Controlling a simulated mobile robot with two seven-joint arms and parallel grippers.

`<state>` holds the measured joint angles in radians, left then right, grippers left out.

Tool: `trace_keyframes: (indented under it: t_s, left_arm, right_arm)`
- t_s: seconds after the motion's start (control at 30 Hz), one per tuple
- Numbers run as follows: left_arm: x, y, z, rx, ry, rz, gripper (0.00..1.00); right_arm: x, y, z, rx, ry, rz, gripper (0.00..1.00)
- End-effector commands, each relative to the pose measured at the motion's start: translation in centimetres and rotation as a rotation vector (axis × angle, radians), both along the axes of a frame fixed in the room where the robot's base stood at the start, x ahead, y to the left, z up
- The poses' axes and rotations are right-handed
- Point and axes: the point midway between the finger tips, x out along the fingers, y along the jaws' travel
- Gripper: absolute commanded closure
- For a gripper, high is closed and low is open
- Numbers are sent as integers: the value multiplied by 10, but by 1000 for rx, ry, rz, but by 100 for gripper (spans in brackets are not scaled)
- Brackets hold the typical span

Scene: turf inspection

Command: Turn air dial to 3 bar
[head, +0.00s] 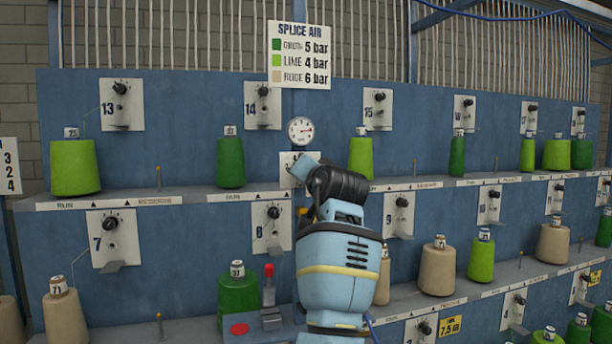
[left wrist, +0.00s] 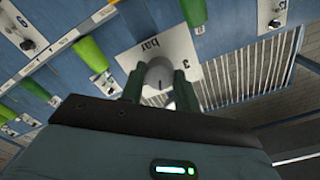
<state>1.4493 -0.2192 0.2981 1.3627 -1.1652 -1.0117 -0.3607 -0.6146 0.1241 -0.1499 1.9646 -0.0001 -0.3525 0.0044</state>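The air dial (left wrist: 158,72) is a round grey knob with a dark mark, on a white plate (left wrist: 185,50) lettered "bar" with a "3" at one corner. My left gripper (left wrist: 160,88) has its two green fingers on opposite sides of the knob, seemingly touching it. In the head view my left arm reaches up to the plate (head: 287,159), and its wrist hides the knob and fingers. A round pressure gauge (head: 300,130) with a red needle pointing right sits just above. My right gripper is in neither view.
A splice air sign (head: 300,56) above lists olive or dark green 5 bar, lime 4 bar, beige 6 bar. Yarn cones such as a dark green one (head: 230,161) and a lime one (head: 360,155) stand on the shelf close by. A red-topped lever (head: 269,285) stands below left.

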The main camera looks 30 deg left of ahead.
Motion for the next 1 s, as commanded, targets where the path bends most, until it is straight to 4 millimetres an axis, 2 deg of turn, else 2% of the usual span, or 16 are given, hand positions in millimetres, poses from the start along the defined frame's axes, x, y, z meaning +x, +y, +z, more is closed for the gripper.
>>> trace_keyframes:
  t_s: [0.03, 0.13, 0.53, 1.0]
  left_arm:
    - [0, 0, 0, 0, 0, 0, 79]
    - [0, 0, 0, 0, 0, 0, 91]
    - [0, 0, 0, -53, -62, 0, 91]
    - [0, 0, 0, -311, -366, 0, 91]
  right_arm:
    - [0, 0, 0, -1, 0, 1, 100]
    - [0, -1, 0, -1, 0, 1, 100]
    - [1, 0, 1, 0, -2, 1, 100]
    - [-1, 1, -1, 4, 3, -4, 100]
